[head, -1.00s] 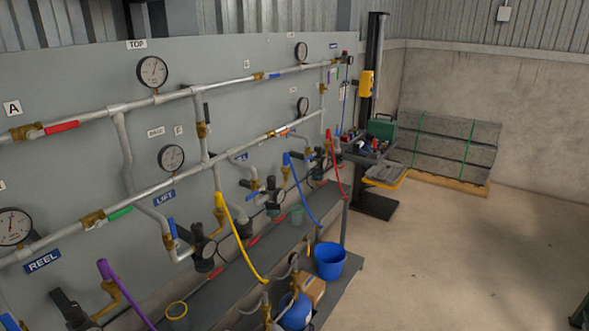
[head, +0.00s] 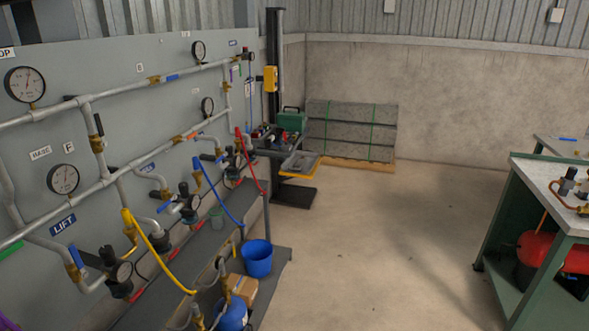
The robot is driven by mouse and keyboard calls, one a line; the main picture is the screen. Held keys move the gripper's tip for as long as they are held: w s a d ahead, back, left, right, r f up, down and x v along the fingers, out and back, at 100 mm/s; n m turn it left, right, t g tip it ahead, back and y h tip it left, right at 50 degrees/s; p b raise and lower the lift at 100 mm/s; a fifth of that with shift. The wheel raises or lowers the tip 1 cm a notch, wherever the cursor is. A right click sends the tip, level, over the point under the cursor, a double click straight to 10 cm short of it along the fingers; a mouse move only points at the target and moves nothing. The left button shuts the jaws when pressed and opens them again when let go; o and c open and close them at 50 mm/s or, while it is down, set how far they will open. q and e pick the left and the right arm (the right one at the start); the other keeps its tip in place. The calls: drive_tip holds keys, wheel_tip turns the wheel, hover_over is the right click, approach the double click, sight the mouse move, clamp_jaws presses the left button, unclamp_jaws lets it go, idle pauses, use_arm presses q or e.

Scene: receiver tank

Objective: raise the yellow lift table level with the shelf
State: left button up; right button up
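The yellow lift table (head: 299,165) is a small platform with a yellow edge and a grey top. It stands at the far end of the pipe wall, in front of a dark upright mast (head: 274,60) with a yellow box (head: 270,79) on it. A dark shelf or bench top with tools and a green toolbox (head: 291,119) is just behind and left of it. From here I cannot tell whether their heights match. Neither of my grippers is in view.
A low dark ledge (head: 205,233) runs under the pipes, with a blue bucket (head: 257,258) and a cardboard box (head: 243,289) near its end. A green workbench (head: 530,235) stands at right. The middle floor is clear.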

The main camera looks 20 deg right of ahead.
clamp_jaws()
